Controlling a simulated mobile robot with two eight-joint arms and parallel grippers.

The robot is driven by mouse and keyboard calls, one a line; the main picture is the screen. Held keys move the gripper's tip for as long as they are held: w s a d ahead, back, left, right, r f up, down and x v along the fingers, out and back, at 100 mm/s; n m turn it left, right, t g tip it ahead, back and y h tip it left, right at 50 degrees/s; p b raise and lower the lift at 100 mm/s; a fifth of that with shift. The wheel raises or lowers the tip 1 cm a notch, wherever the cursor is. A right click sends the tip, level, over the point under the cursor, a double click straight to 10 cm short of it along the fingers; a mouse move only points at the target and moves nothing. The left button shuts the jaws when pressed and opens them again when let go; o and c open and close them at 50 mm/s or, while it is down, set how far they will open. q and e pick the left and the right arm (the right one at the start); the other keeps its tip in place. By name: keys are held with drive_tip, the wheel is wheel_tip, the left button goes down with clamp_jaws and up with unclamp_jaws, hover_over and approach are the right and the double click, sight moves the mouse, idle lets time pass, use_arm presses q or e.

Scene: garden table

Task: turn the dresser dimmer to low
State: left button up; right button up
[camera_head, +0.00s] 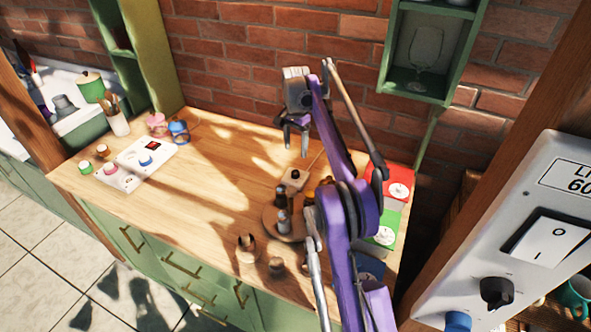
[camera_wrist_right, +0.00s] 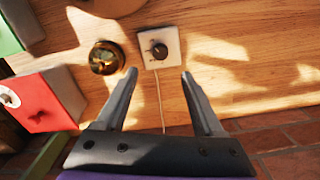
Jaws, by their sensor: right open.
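A small white square dimmer box (camera_head: 294,177) with a dark round knob sits on the wooden dresser top (camera_head: 225,165). In the right wrist view the dimmer (camera_wrist_right: 170,60) lies just beyond my fingertips, with a pale cord running from it between the fingers. I cannot read any marks around its knob. My right gripper (camera_head: 296,148) is open and empty, fingers pointing down above the dimmer and apart from it. Its two fingers also show in the wrist view (camera_wrist_right: 158,74), one on each side of the cord. My left gripper is not in view.
A brass round object (camera_wrist_right: 106,57) stands close beside the dimmer. A round wooden tray (camera_head: 270,222) with small bottles is in front. A red box (camera_head: 398,176) stands right. A white panel (camera_head: 145,160) with knobs is left, and a large switch panel (camera_head: 510,220) fills the right foreground.

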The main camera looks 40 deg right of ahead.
sight(295, 172)
wheel_tip(295, 172, down, 10)
drive_tip(key=shift+b, duration=0.6)
clamp_jaws()
